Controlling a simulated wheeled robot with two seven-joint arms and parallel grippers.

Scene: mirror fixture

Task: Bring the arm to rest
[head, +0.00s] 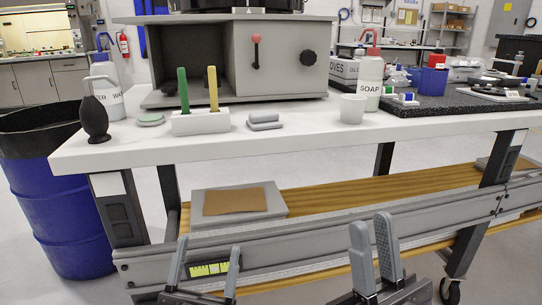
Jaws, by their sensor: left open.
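My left gripper (208,247) is at the bottom of the head view, left of centre. Its two grey fingers point up and stand well apart, with nothing between them. My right gripper (371,223) is at the bottom, right of centre. Its fingers point up, seen at an angle, with a gap between them and nothing held. Both grippers appear in front of the white workbench (290,144), lower in the picture than its top. Most of both arms is out of view.
The bench's grey front rail (310,238) lies behind the grippers. On top stand green and yellow-handled tools in a white holder (200,122), a white cup (352,108), a soap bottle (369,82) and a grey cabinet (285,65). A blue bin (60,220) stands left.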

